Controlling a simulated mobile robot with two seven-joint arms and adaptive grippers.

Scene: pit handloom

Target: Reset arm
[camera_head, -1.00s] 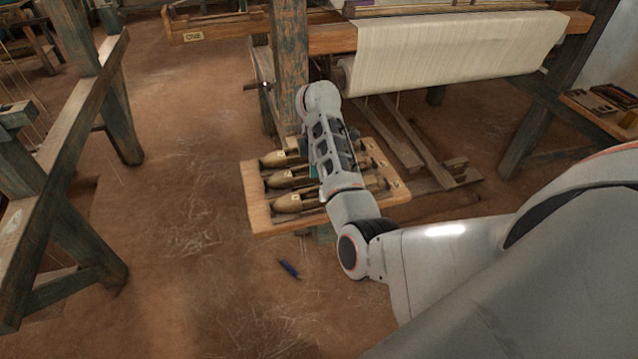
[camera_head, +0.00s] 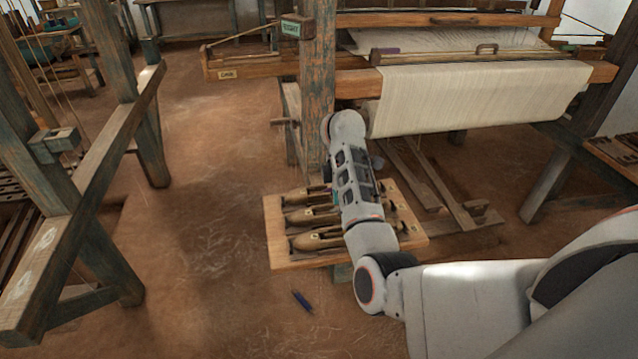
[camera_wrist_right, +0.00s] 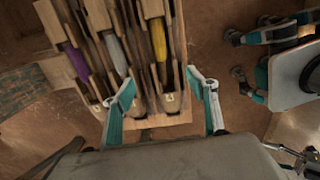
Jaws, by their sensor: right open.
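My right arm comes in from the right in the head view and reaches over a wooden tray (camera_head: 281,243) of shuttles. Its gripper is mostly hidden there behind the arm. In the right wrist view my right gripper (camera_wrist_right: 166,101) is open, with its teal-padded fingers apart and nothing between the tips that I can see held. The shuttles lie in the tray, with purple (camera_wrist_right: 77,64), white (camera_wrist_right: 115,54) and yellow (camera_wrist_right: 159,40) yarn. The fingers appear over the tray's end, near the yellow-yarn shuttle; contact cannot be told.
A loom with cream cloth (camera_head: 480,97) stands behind the tray, its blue-worn post (camera_head: 317,85) close to my right arm. Treadles (camera_head: 440,185) lie below the cloth. Another timber frame (camera_head: 105,165) stands left. A small blue item (camera_head: 302,301) lies on the open earthen floor (camera_head: 205,260).

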